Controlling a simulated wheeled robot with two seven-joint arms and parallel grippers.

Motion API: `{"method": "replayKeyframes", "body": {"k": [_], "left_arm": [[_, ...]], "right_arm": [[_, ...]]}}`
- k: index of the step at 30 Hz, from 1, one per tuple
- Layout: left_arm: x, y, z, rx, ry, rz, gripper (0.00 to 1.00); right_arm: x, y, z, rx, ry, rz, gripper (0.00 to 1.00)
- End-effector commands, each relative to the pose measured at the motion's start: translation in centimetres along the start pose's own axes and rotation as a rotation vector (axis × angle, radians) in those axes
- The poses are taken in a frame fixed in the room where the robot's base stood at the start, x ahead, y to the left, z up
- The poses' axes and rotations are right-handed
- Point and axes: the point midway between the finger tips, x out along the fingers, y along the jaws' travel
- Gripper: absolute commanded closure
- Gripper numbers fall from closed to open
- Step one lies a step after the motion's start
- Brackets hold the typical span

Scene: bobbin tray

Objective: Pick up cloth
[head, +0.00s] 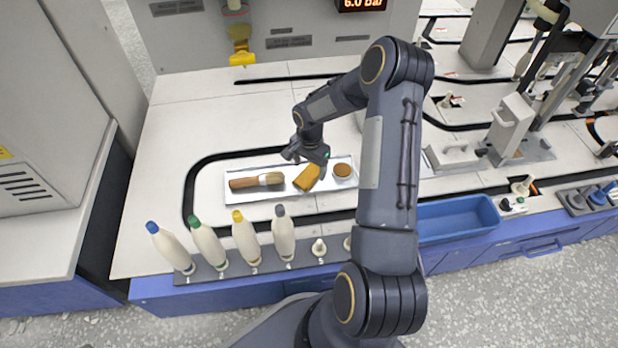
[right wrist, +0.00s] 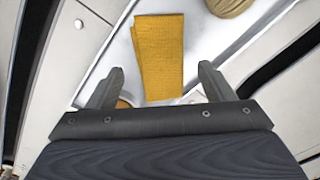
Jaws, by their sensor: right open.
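A folded yellow-orange cloth (head: 307,177) lies in a shallow silver tray (head: 275,192), between a wooden-handled brush (head: 257,180) and a round brown item (head: 342,169). In the right wrist view the cloth (right wrist: 160,55) lies ahead of the fingers, a little above the middle of the picture. My right gripper (head: 308,155) is just above and behind the cloth in the head view. Its two fingers (right wrist: 158,85) are spread apart with nothing between them that I can see them touch. My left gripper is not in view.
Several bobbins of white thread with coloured tops (head: 245,240) stand in a dark rack along the front edge. A blue bin (head: 455,218) is at the right front. Machine fixtures (head: 510,125) stand further right. The table left of the tray is clear.

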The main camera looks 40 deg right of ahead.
Motion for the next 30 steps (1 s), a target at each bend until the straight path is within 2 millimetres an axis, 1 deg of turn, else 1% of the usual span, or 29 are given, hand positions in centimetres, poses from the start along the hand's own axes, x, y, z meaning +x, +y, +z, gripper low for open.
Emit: {"method": "replayKeyframes", "body": {"k": [1, 3, 10, 11, 21, 22, 23, 30], "left_arm": [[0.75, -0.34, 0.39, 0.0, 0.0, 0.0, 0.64], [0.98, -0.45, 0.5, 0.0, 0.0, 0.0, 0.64], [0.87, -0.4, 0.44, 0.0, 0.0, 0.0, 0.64], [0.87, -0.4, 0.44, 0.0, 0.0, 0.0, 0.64], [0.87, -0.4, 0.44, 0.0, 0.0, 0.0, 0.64], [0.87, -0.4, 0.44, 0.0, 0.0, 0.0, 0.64], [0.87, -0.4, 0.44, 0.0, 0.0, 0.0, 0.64], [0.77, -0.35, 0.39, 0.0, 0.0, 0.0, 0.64]], "right_arm": [[1.41, 0.01, 0.08, -0.001, -0.003, 0.001, 0.25], [2.09, 0.01, 0.04, -0.001, -0.002, 0.001, 0.25], [2.14, -0.02, 0.02, 0.0, -0.001, 0.0, 0.25], [2.14, -0.02, 0.02, 0.0, -0.001, 0.0, 0.26], [2.13, -0.02, 0.03, -0.001, -0.001, 0.0, 0.71], [2.12, -0.03, 0.03, -0.001, 0.0, -0.001, 0.72], [2.12, -0.03, 0.03, -0.001, 0.0, -0.001, 0.75], [1.87, -0.04, 0.02, -0.001, 0.0, -0.001, 0.75]]}}
